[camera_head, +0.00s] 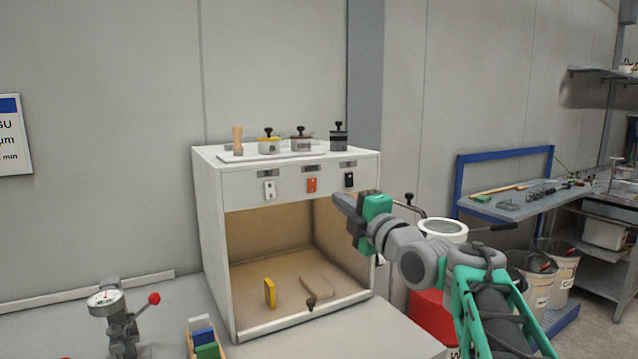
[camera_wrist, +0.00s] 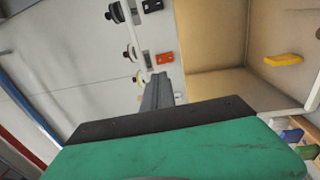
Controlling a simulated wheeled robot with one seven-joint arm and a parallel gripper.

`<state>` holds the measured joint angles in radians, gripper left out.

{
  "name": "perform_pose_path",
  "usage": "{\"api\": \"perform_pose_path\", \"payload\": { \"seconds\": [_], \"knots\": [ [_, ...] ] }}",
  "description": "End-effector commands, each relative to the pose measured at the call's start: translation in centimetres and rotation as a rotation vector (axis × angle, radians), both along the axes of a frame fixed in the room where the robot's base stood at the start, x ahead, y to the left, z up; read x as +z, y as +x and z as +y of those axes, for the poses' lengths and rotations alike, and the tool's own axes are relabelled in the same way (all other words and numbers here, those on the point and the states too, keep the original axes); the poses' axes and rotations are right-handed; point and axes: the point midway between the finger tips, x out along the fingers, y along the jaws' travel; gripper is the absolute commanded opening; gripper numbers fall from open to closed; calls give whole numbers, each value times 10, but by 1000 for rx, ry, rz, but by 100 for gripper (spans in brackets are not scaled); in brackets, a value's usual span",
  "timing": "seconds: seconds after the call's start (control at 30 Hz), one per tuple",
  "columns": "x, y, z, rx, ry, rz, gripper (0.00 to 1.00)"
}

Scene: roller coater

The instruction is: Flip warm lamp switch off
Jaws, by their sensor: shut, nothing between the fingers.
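A white cabinet (camera_head: 208,225) has three small rocker switches on its front panel: a white switch (camera_head: 270,190), a red switch (camera_head: 312,185) and a black switch (camera_head: 349,180). Small labels sit above them, too small to read, so I cannot tell which is the warm lamp switch. My gripper (camera_head: 341,202) is shut and empty, in front of the panel, below and left of the black switch in the head view. In the wrist view the shut fingers (camera_wrist: 158,82) end just below the red switch (camera_wrist: 164,58). The black switch (camera_wrist: 152,6) is at the top.
Dark-knobbed pots and a wooden piece (camera_head: 238,140) stand on the cabinet top. A yellow block (camera_head: 270,293) and a tool (camera_head: 318,289) lie in the open bay. A gauge device (camera_head: 105,299) with a red-tipped lever stands at front left. A workbench (camera_head: 520,205) is at right.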

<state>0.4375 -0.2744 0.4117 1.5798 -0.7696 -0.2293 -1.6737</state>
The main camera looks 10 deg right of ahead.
Motion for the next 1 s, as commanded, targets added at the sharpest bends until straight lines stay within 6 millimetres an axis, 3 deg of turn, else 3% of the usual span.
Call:
{"api": "perform_pose_path", "payload": {
  "seconds": [0.2, 0.43, 0.6, 1.0],
  "knots": [
    [9, 47, 16, 3, 1, 3, 0],
    [14, 86, 29, 1, 0, 3, 0],
    [13, 96, 32, 0, 1, 1, 0],
    [9, 99, 33, 0, 0, 0, 0]
  ]
}}
